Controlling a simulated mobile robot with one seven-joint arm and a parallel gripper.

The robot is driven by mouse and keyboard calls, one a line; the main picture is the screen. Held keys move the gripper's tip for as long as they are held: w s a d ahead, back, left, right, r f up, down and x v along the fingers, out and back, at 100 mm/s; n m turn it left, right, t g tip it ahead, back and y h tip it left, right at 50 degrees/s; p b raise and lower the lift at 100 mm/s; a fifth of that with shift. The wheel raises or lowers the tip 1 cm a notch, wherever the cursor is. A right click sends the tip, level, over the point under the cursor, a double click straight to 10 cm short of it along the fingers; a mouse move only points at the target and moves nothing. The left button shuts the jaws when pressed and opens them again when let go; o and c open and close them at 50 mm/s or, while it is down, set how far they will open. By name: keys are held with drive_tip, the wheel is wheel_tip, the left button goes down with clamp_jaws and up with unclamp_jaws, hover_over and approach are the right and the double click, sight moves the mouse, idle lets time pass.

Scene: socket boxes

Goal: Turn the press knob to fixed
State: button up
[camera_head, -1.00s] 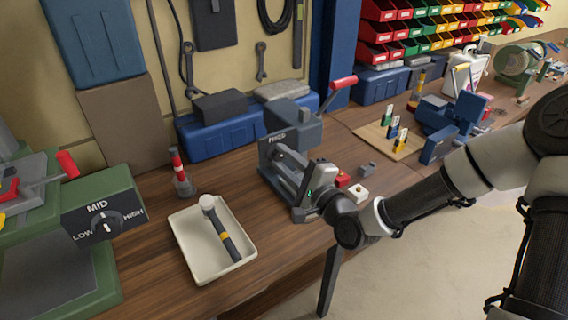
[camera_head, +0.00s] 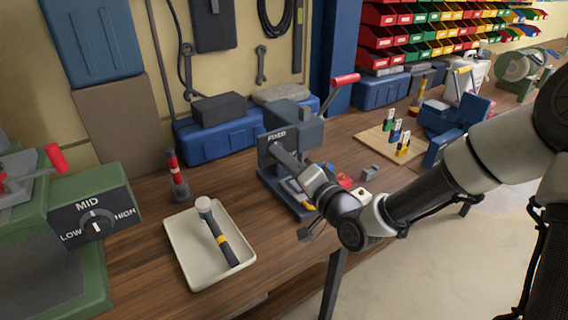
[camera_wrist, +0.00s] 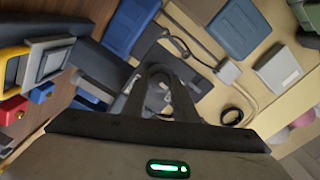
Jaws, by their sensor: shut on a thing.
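The press (camera_head: 296,130) is a dark grey machine with a red-tipped lever, standing on the bench in the middle of the head view. Its front panel bears the label FIXED (camera_head: 277,135). My gripper (camera_head: 280,154) reaches the panel just below that label and is shut on the press knob. The knob and its pointer are mostly hidden by the fingers, so I cannot read its setting. In the wrist view my gripper (camera_wrist: 157,75) shows two dark fingers closing around a grey part, with the dark panel behind.
A white tray (camera_head: 182,266) with a mallet (camera_head: 219,236) lies left of the press. A green machine (camera_head: 75,262) with a LOW/MID/HIGH knob (camera_head: 96,224) stands at far left. A blue toolbox (camera_head: 215,138) is behind. Small red and grey blocks lie right of the press.

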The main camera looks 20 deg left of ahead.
drive_tip(key=shift+n, duration=0.5)
drive_tip(key=o, duration=1.1)
drive_tip(key=shift+c, duration=0.2)
